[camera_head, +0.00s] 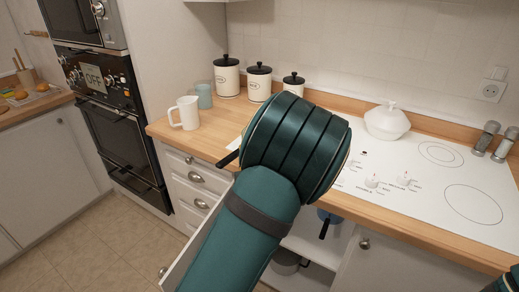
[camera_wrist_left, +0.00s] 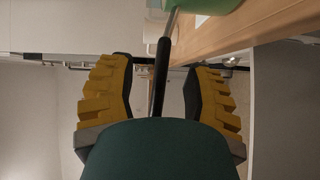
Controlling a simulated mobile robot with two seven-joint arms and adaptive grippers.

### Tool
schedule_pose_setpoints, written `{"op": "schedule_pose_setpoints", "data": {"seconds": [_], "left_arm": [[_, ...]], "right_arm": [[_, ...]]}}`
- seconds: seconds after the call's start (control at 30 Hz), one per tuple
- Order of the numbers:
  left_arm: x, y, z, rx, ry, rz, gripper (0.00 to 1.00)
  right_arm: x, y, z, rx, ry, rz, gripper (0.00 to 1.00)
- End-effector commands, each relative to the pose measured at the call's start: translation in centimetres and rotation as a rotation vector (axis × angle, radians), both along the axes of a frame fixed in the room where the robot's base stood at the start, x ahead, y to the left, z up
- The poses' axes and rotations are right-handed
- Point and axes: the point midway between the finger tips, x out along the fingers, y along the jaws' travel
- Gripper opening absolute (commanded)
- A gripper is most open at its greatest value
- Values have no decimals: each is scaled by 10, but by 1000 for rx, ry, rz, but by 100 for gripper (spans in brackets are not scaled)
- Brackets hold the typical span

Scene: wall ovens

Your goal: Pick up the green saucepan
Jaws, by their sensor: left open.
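The green saucepan (camera_wrist_left: 212,5) shows in the left wrist view only as part of its body, at the top edge by the wooden counter. Its dark handle (camera_wrist_left: 162,75) runs down between the yellow-padded fingers of my left gripper (camera_wrist_left: 160,88). The gripper is open, with a gap between the handle and each finger. In the head view my left arm hides the saucepan's body and the gripper. A black handle end (camera_head: 228,159) sticks out left of the arm at the counter's front edge. My right gripper is not in view.
A white cooktop (camera_head: 430,165) with a lidded white pot (camera_head: 386,121) lies right of my arm. A white mug (camera_head: 186,113), a grey-green mug (camera_head: 204,95) and several canisters (camera_head: 259,82) stand behind. Below, an open cupboard holds a blue pot (camera_head: 329,217) and a grey pan (camera_head: 287,262).

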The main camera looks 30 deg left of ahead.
Motion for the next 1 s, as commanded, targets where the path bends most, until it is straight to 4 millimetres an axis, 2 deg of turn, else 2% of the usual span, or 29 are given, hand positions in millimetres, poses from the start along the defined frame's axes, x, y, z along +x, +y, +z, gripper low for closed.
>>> {"op": "schedule_pose_setpoints", "data": {"seconds": [0.3, 0.67, 0.8, 1.0], "left_arm": [[28, 31, -6, 2, 1, 1, 50], [33, 36, -5, 1, 1, 0, 50], [33, 36, -5, 1, 2, 0, 0], [32, 36, -5, 1, 2, 0, 0]], "right_arm": [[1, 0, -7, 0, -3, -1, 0], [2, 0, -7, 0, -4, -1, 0], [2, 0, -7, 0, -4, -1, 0], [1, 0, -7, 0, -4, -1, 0]]}}
